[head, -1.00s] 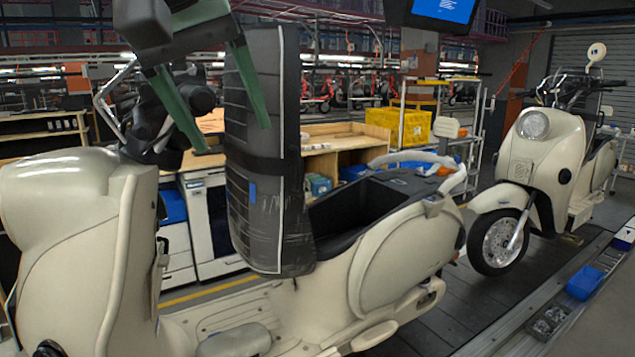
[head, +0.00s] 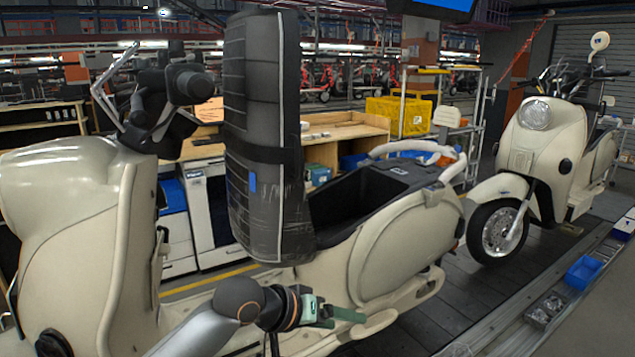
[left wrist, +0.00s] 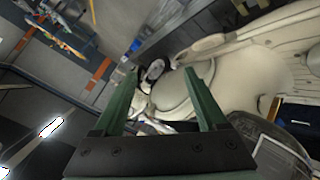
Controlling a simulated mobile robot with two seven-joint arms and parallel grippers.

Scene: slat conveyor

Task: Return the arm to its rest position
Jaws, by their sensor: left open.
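My left gripper (head: 348,319) is low at the bottom middle of the head view, in front of the near cream scooter's (head: 400,262) lower side. Its green fingers point right. In the left wrist view the fingers (left wrist: 160,72) stand apart with nothing between them, so it is open and empty. My left arm (head: 215,322) comes in from the bottom left. The scooter's dark seat (head: 262,140) stands upright, with the open storage bay (head: 365,195) behind it. The seat's lower edge also shows at the lower right of the left wrist view (left wrist: 260,135). My right gripper is not seen.
A second cream scooter (head: 545,150) stands farther along the dark slat conveyor (head: 400,325). Blue bins (head: 583,271) lie along the right edge. A wooden workbench (head: 345,130) and a yellow crate (head: 400,116) are behind. The near scooter's handlebar (head: 185,85) rises left of the seat.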

